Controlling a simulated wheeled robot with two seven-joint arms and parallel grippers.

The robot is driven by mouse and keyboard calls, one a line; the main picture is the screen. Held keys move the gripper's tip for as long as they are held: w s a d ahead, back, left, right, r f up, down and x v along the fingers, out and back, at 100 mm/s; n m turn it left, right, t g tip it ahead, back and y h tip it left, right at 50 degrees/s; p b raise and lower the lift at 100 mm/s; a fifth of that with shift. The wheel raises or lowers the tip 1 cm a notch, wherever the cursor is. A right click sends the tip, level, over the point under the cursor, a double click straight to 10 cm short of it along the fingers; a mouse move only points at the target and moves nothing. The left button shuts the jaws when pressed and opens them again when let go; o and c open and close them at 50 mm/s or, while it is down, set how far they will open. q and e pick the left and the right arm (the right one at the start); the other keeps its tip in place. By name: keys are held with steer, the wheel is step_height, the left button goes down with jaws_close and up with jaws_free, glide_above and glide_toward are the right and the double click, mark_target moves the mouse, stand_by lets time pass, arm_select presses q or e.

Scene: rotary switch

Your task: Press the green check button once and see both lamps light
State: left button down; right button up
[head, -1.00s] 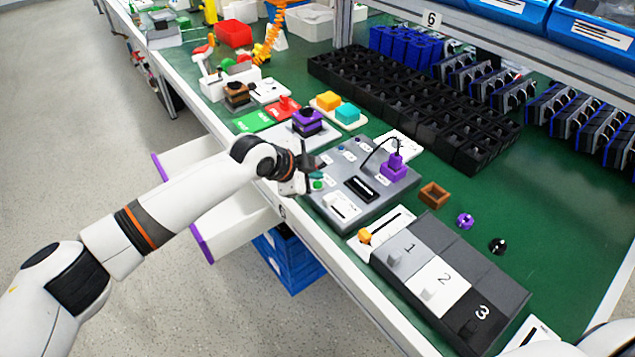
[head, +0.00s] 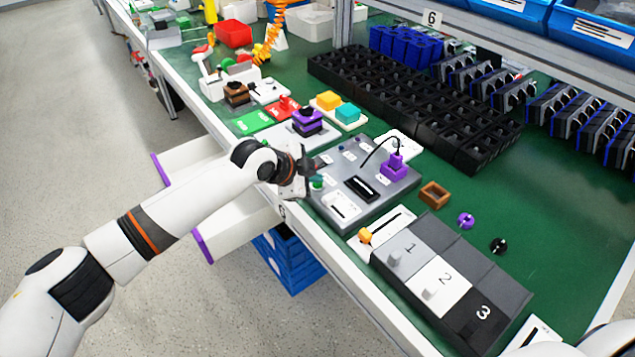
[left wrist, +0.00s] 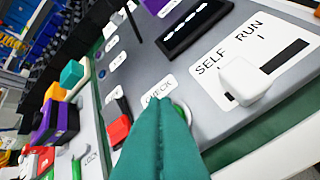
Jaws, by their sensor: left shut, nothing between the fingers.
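The grey panel (head: 335,208) lies on the green bench. Its green check button (head: 317,182) is near the front left edge. In the left wrist view the green check button (left wrist: 184,110) shows only partly, beside the CHECK label, behind my fingers. My left gripper (head: 305,163) is beside the button at the panel's left edge. In the left wrist view its shut, empty fingers (left wrist: 157,108) point at the button area; contact cannot be told. Small dark blue round parts (left wrist: 102,74) sit along the panel; I see no clear glow. My right gripper is out of view.
A purple block (head: 394,168) with a black cable stands on the panel. A red part (left wrist: 118,128) is left of my fingers. Numbered boxes (head: 440,275) are to the right, black bins (head: 415,105) behind. An open white drawer (head: 235,225) is below my left arm.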

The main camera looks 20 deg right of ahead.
arm_select(q)
steer(key=shift+f, duration=0.3)
stand_by(0.5)
steer(key=shift+r+p, duration=0.6)
steer(key=shift+r, duration=0.25)
step_height(320, 180, up, 5)
steer(key=p, duration=0.4)
stand_by(0.6)
